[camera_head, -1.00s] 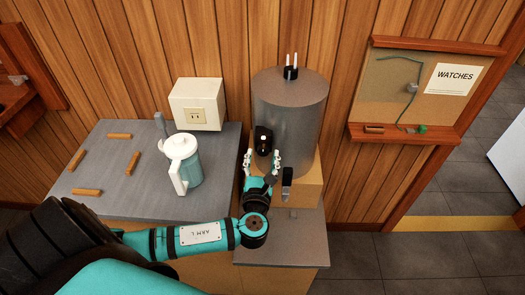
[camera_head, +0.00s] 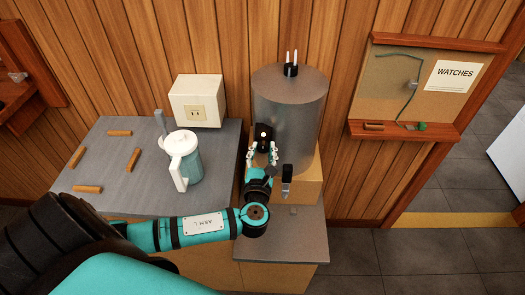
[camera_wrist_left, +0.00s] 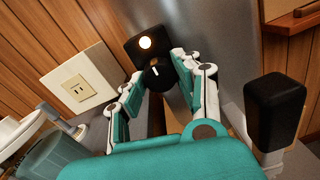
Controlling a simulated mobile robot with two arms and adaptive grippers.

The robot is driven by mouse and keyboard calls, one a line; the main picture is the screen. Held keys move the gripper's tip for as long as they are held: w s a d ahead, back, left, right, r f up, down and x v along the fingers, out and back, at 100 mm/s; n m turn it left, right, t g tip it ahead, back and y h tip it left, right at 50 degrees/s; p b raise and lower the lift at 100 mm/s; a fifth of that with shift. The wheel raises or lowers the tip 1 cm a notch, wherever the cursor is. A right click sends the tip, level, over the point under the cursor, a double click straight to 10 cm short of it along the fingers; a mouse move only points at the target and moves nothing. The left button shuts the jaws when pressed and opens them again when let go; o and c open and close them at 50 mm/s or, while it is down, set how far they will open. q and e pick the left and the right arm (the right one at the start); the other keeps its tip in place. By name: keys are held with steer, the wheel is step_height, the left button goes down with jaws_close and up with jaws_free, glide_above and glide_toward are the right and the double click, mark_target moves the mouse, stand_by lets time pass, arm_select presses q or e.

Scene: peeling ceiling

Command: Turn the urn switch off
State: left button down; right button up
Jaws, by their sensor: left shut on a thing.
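The urn (camera_head: 300,105) is a tall grey metal cylinder on a wooden block. Its black switch panel (camera_wrist_left: 135,50) faces my left gripper and bears a glowing round light (camera_wrist_left: 145,43). Below the light is a round black knob (camera_wrist_left: 158,76) with a white mark, the urn switch. My left gripper (camera_head: 262,152) is at the panel, with its fingers on both sides of the knob; in the left wrist view the gripper (camera_wrist_left: 160,75) is shut on it. In the head view the fingers hide much of the knob. My right gripper is not in view.
A black-handled tap (camera_head: 287,178) sticks out right of my left gripper. A teal jug (camera_head: 188,170) and several brown sticks (camera_head: 88,189) are on the grey counter at left. A white outlet box (camera_head: 196,102) is on the wall. A cork board (camera_head: 385,95) hangs at right.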

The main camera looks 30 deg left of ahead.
arm_select(q)
steer(key=shift+n, duration=0.3)
steer(key=n+b, duration=0.1)
steer(key=n, duration=0.1)
steer(key=n+b, duration=0.2)
steer(key=shift+f+n, duration=0.2)
steer(key=shift+n, duration=0.1)
steer(key=n+b, duration=0.3)
steer(key=n, duration=0.1)
steer(key=shift+n, duration=0.3)
steer(key=n+b, duration=0.4)
steer(key=n, duration=0.1)
steer(key=shift+d+n+y, duration=0.1)
steer(key=shift+n+y, duration=0.2)
steer(key=shift+w+r+n+b, duration=0.1)
steer(key=shift+r+n+b, duration=0.1)
steer(key=shift+n+b, duration=1)
steer(key=shift+n+p, duration=0.3)
steer(key=shift+n, duration=0.2)
steer(key=c, duration=0.9)
jaws_free()
steer(key=shift+c, duration=0.2)
